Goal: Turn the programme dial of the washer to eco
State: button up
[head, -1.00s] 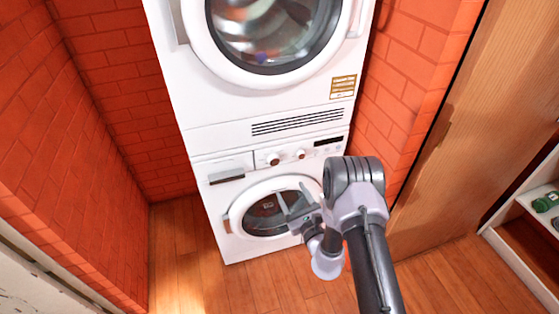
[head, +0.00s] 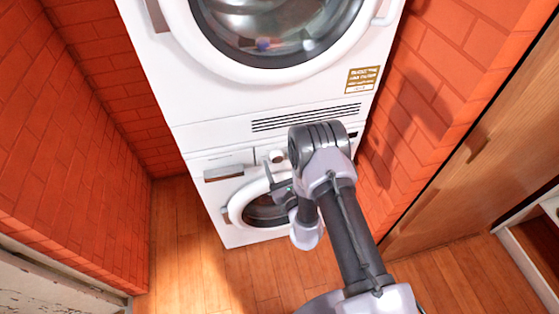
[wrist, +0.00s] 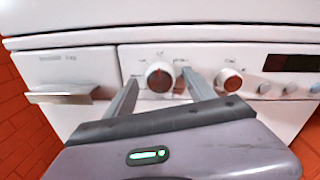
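The washer (head: 216,217) is the lower white machine. In the wrist view its panel has a left dial (wrist: 159,76) with a dark red face, a pale pointer mark and small labels around it. The labels are too blurred to read, so I cannot tell which is eco. A similar right dial (wrist: 229,80) sits beside it. My gripper (wrist: 159,80) is open, with one finger on each side of the left dial in the picture. I cannot tell whether the fingers touch it. In the head view my gripper (head: 270,173) is at the panel, partly hidden by my arm.
A drawer handle (wrist: 62,95) sticks out left of the dials. Several small buttons (wrist: 290,89) and a dark display (wrist: 292,63) are to the right. The round washer door (head: 237,214) is below and a second machine (head: 230,104) is stacked above. Brick walls stand on both sides.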

jog(key=c, duration=1.3)
jog(key=shift+m, duration=0.4)
jog(key=m, duration=0.8)
jog(key=shift+m+t, duration=0.3)
jog(key=shift+m, duration=0.1)
jog(key=m, duration=0.4)
jog(key=shift+m+h, duration=0.3)
jog(key=shift+h, duration=0.1)
jog(key=shift+m, duration=2.1)
